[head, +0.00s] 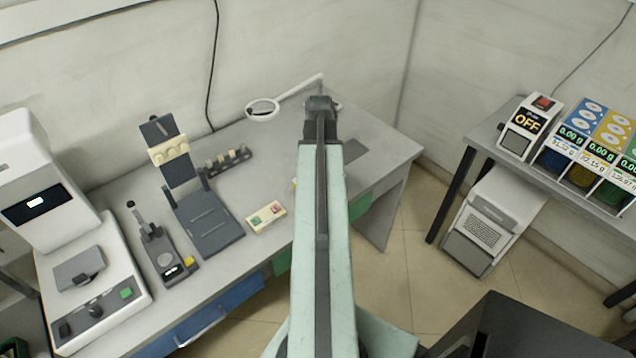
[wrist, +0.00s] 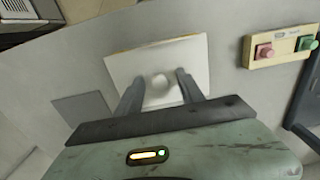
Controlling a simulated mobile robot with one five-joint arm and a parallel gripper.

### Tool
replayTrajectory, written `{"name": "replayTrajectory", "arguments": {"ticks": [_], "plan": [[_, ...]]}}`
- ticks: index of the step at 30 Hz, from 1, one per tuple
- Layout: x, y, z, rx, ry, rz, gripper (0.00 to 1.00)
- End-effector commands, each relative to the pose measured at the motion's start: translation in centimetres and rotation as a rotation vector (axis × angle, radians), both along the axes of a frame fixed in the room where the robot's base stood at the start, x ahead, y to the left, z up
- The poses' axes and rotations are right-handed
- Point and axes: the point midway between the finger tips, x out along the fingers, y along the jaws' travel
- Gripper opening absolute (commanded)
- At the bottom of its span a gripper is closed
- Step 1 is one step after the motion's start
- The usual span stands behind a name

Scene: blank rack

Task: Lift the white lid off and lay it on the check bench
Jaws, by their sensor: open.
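The white lid (wrist: 190,55) shows in the wrist view as a square white plate with a round knob (wrist: 160,81) at its middle. A thin tan edge shows along its far side; I cannot tell what lies under it. My gripper (wrist: 158,78) is open, with one finger on each side of the knob, and I see no clear contact. The lid's near part is hidden by my gripper. In the head view my arm covers the lid and the gripper. The grey bench (head: 225,265) runs under this area.
A button box with red and green buttons (head: 266,218) stands beside the lid, also in the wrist view (wrist: 282,47). A dark square patch (wrist: 83,113) lies on the other side. A dark stand (head: 207,222), a small rack (head: 228,160) and a ring magnifier (head: 262,108) stand on the bench.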

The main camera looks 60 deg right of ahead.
Motion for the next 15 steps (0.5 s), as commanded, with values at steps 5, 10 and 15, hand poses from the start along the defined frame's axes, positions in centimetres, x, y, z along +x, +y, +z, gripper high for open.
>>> {"name": "replayTrajectory", "arguments": {"ticks": [5, 10, 15], "plan": [[-0.06, 0.11, 0.01, 0.003, 0.002, 0.000, 0.32], [-0.03, 0.12, 0.00, 0.002, 0.003, 0.001, 0.00], [-0.01, 0.10, 0.20, 0.002, 0.002, 0.001, 0.00]]}}
